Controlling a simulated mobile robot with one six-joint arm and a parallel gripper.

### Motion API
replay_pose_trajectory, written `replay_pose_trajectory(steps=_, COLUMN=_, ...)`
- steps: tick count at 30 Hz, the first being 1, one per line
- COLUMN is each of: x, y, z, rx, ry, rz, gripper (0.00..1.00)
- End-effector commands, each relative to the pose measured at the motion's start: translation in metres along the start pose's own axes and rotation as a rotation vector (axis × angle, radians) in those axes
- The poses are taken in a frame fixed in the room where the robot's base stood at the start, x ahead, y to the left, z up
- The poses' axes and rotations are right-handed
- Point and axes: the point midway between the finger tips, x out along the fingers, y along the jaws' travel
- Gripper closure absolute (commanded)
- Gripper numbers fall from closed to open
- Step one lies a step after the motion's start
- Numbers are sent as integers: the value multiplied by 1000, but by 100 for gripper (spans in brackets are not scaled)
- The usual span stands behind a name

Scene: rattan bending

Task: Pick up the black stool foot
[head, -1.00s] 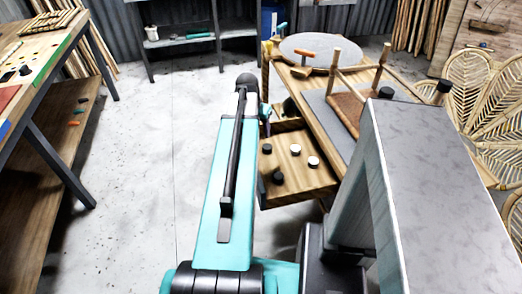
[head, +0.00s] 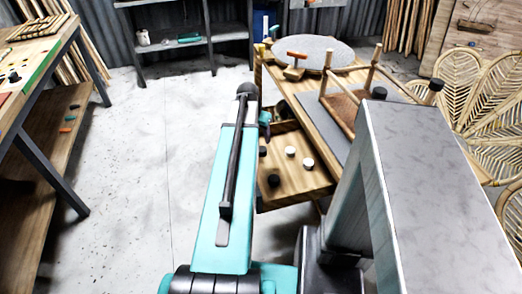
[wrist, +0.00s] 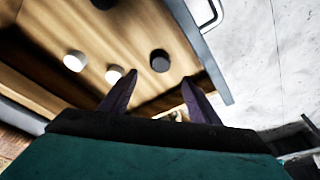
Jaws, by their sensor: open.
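Two black stool feet stand in the open wooden drawer (head: 300,190) in the head view, one at its left side (head: 262,151) and one near its front (head: 273,181). In the wrist view, one black foot (wrist: 160,61) shows as a dark round top just beyond the space between my fingertips. The other black foot (wrist: 103,3) is cut by the top edge. My gripper (wrist: 159,78) is open and empty, its two dark fingers apart above the drawer. In the head view my arm mostly hides it.
Two white-topped feet (wrist: 75,61) (wrist: 114,74) stand in the drawer beside the black one. The grey drawer front with its handle (wrist: 210,14) is close on the right in the wrist view. The workbench (head: 312,108) holds a stool frame (head: 345,98). Open floor (head: 130,170) lies left.

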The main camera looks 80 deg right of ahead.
Motion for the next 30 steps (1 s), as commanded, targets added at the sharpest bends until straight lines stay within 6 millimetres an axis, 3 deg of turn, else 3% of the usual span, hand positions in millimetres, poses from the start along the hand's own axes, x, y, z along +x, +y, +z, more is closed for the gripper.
replay_pose_trajectory(steps=12, x=45, y=-1, z=-1, rx=0, ry=-1, rz=0, gripper=43)
replay_pose_trajectory(steps=30, x=55, y=-2, z=0, rx=-2, ry=0, rz=0, gripper=43)
